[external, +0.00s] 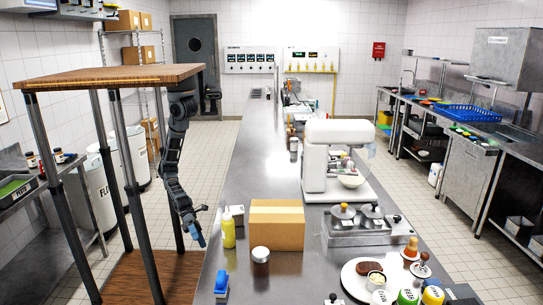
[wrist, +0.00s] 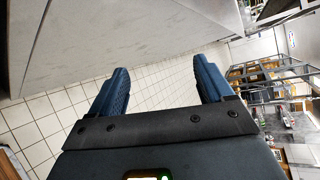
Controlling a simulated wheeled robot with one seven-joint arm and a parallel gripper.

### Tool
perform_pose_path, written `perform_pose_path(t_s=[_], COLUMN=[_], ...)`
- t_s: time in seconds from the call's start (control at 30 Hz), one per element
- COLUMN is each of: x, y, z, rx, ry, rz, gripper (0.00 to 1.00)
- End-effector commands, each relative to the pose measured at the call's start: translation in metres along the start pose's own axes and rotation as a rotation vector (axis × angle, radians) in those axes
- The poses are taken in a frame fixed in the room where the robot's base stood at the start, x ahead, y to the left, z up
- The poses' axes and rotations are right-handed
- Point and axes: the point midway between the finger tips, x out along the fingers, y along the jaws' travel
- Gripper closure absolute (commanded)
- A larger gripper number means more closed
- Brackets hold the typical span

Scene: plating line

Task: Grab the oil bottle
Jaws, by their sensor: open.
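A yellow squeeze bottle with a pale nozzle (external: 228,230), which looks like the oil bottle, stands upright near the left edge of the steel counter (external: 245,160). No label can be read on it. My gripper (external: 200,238) hangs low at the counter's left edge, just left of the bottle and apart from it. In the wrist view my gripper (wrist: 163,68) is open, with two blue fingers spread and nothing between them but tiled floor behind. The bottle is not visible in the wrist view.
A cardboard box (external: 277,228) stands right of the bottle, with a dark jar (external: 260,264) and a blue item (external: 222,285) in front. A white mixer (external: 335,155) is farther right. A tall wood-topped frame (external: 110,76) surrounds my arm's left side.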

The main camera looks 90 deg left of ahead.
Motion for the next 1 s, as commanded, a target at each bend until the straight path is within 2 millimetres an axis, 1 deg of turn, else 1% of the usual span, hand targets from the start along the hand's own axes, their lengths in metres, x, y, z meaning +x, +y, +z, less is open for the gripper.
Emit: perform_pose_path(t_s=[0.03,0.1,0.13,0.17,0.2,0.27,0.3,0.33,0.37,0.4,0.5,0.6,0.63,0.7,0.77,1.0], x=[0.009,0.021,0.025,0.029,0.034,0.038,0.039,0.04,0.04,0.04,0.037,0.034,0.034,0.036,0.04,0.057], y=[-0.024,-0.047,-0.058,-0.071,-0.092,-0.128,-0.152,-0.168,-0.181,-0.192,-0.207,-0.214,-0.213,-0.209,-0.201,-0.158], z=[-0.009,-0.024,-0.028,-0.027,-0.018,0.004,0.02,0.035,0.054,0.078,0.125,0.149,0.152,0.154,0.151,0.134], rx=[0.147,0.359,0.449,0.536,0.644,0.793,0.885,0.95,1.001,1.046,1.111,1.143,1.149,1.154,1.155,1.152], ry=[0.035,0.072,0.079,0.076,0.052,-0.011,-0.059,-0.1,-0.146,-0.197,-0.291,-0.34,-0.348,-0.355,-0.354,-0.353], rz=[-0.026,-0.058,-0.074,-0.093,-0.124,-0.168,-0.194,-0.207,-0.212,-0.209,-0.192,-0.181,-0.179,-0.174,-0.173,-0.171], gripper=[0.2,0.2,0.2,0.2,0.2,0.2,0.2,0.2,0.2,0.2,0.2,0.2,0.2,0.2,0.2,0.2])
